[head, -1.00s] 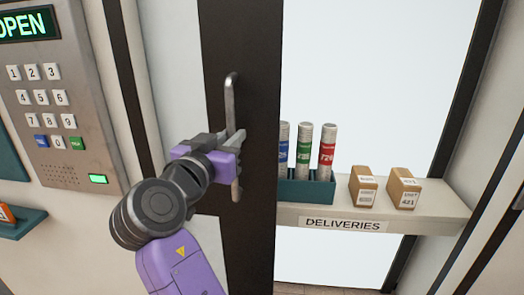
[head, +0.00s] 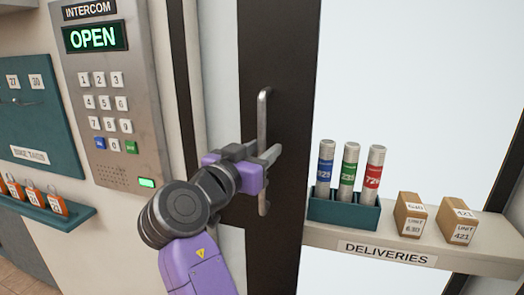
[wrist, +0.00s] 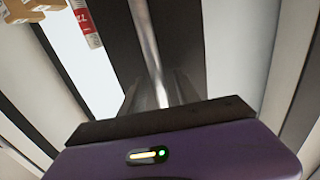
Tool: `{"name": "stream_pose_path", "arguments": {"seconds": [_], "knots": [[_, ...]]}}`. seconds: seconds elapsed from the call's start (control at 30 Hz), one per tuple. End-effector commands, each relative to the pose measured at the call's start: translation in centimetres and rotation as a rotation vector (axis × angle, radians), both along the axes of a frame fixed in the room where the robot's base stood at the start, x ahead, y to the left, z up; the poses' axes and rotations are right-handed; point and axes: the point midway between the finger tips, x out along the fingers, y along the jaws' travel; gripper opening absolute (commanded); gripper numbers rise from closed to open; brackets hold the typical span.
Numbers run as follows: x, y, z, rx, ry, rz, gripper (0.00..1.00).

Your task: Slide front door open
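The front door is a pale glazed panel with a dark vertical frame post (head: 275,55). A grey upright bar handle (head: 264,110) is fixed to that post, and it also shows in the wrist view (wrist: 148,45). My gripper (head: 262,153), with a purple body, is at the lower half of the handle. Its grey fingers lie on either side of the bar and look closed on it. In the wrist view the bar runs down between the fingers (wrist: 158,92). The exact contact is partly hidden by the gripper body.
A grey intercom (head: 115,165) reading OPEN is on the wall left of the door. A deliveries shelf (head: 330,232) holds a teal rack (head: 345,212) of tubes and two small boxes (head: 410,215) to the right. Padlocks (head: 57,204) sit on a teal ledge at far left.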

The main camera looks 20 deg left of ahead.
Motion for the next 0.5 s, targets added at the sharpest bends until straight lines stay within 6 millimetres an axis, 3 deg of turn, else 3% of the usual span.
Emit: {"name": "stream_pose_path", "arguments": {"seconds": [0.23,0.5], "knots": [[-0.8,0.2,0.0,0.000,-0.001,0.002,0.38],[-4.9,1.1,-0.1,0.001,0.000,0.003,0.38]]}}
